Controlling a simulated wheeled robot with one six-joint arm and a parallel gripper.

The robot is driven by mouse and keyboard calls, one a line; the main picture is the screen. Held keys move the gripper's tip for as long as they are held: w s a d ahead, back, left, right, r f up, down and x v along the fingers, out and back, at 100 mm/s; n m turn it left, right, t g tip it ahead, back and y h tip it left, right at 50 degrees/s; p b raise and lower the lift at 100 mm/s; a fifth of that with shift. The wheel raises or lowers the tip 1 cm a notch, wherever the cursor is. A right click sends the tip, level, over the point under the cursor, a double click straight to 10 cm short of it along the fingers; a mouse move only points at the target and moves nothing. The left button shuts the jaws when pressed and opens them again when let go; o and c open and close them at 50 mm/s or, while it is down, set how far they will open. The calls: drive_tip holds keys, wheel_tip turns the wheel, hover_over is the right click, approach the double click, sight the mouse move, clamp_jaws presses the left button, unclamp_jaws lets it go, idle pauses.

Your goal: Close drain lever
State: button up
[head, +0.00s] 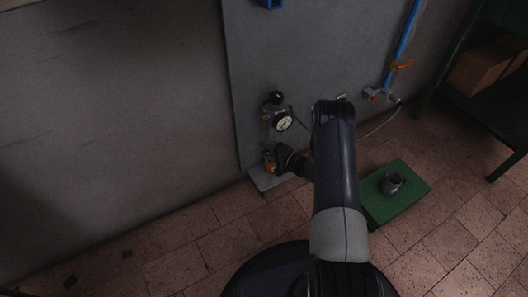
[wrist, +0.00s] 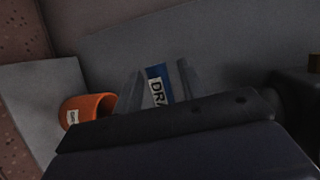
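My gripper (head: 279,160) is low at the grey wall panel, close to an orange part (head: 268,164). In the wrist view its two fingers (wrist: 160,85) stand apart, one each side of a blue strip (wrist: 156,82) with white lettering beginning "DRA". I cannot tell whether this strip is the drain lever or a label behind the fingers, nor whether they touch it. An orange cylindrical part (wrist: 88,110) with a small white label lies left of the fingers. The gripper body hides what is below. No lever shape is clear in either view.
A round gauge (head: 283,121) sits just above my gripper on the panel (head: 252,60). A blue pipe (head: 406,30) with an orange-handled valve runs down at right. A green block (head: 413,185) bearing a grey cup (head: 391,182) stands on the tiled floor.

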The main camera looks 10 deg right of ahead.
drive_tip(key=shift+x, duration=0.8)
drive_tip(key=shift+c, duration=0.3)
clamp_jaws()
